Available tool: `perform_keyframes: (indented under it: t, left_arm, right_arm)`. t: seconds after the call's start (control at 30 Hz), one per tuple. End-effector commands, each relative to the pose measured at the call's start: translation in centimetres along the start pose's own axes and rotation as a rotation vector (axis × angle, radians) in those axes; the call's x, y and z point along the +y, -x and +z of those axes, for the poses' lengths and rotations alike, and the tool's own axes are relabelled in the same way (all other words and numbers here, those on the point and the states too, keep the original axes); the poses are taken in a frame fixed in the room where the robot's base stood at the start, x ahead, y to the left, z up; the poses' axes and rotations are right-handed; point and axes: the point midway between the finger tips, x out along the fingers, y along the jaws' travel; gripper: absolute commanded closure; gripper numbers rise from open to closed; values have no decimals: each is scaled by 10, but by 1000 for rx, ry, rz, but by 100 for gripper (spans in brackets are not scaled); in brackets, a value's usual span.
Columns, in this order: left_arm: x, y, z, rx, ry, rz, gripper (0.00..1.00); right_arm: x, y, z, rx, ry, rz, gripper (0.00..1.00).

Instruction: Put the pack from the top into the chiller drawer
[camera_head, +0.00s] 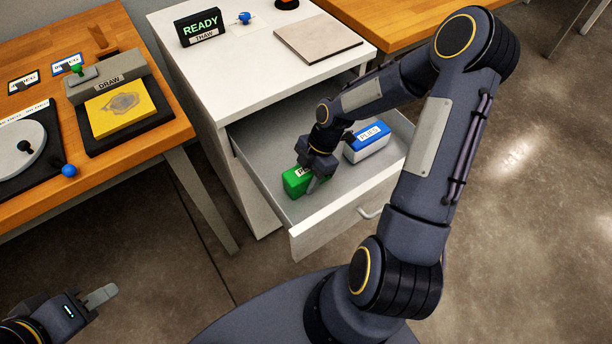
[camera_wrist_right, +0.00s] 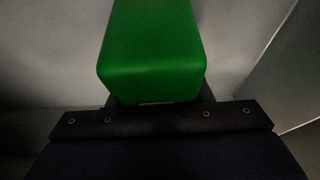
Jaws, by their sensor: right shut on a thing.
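The chiller drawer (camera_head: 328,213) is pulled out of the white cabinet. A green pack (camera_head: 296,184) with a white label is inside the drawer, towards its front left. My right gripper (camera_head: 318,176) reaches down into the drawer and is shut on the green pack, which also fills the middle of the right wrist view (camera_wrist_right: 150,50). I cannot tell whether the pack touches the drawer floor. A blue and white pack (camera_head: 367,143) lies in the drawer to the right of the gripper. My left gripper (camera_head: 95,305) is at the lower left, away from the drawer; its jaw opening is unclear.
The white cabinet top (camera_head: 240,70) holds a READY sign (camera_head: 200,27), a flat board (camera_head: 317,39) and a blue knob (camera_head: 244,17). A wooden bench (camera_head: 30,195) at left holds a yellow pad (camera_head: 121,106) and a grey disc (camera_head: 22,150). The drawer walls surround my right gripper.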

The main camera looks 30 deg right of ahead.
Motion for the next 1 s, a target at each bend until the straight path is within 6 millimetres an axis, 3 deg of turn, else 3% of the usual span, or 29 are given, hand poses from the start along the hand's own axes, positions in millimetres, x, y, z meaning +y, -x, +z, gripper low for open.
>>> perform_keyframes:
  t: [0.1, 0.13, 0.3, 0.67, 1.0]
  left_arm:
    - [-1, -2, 1, 0, 0, 0, 68]
    - [-1, -2, 1, 0, 0, 0, 68]
    - [0, -1, 1, 0, 0, 0, 68]
    - [0, 1, 0, 0, 0, 0, 68]
    - [4, 9, -4, 0, 0, 0, 68]
  right_arm:
    - [0, -2, 1, 0, 0, 0, 84]
    - [0, -2, 1, 0, 0, 0, 52]
    - [0, -1, 0, 0, 0, 0, 33]
    - [1, 6, 0, -1, -2, 3, 33]
    - [1, 74, 0, -4, -3, 7, 33]
